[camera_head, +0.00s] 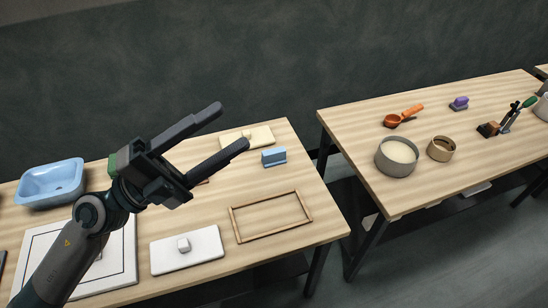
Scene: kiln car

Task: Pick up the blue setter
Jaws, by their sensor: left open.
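The blue setter (273,157) appears to be the small light-blue block standing on the left wooden table, near its back right corner. My left gripper (229,128) is open and empty. Its two dark fingers point up and to the right in the picture, with the fingertips to the left of the block and apart from it. The arm covers part of the table's left side. My right gripper is not in view.
A blue basin (52,183), a cream slab (246,138), a white slab with a knob (187,249) and a wooden frame (271,217) share the left table (310,178). A gap separates the right table (365,165), which holds a grey pot (396,160) and tools.

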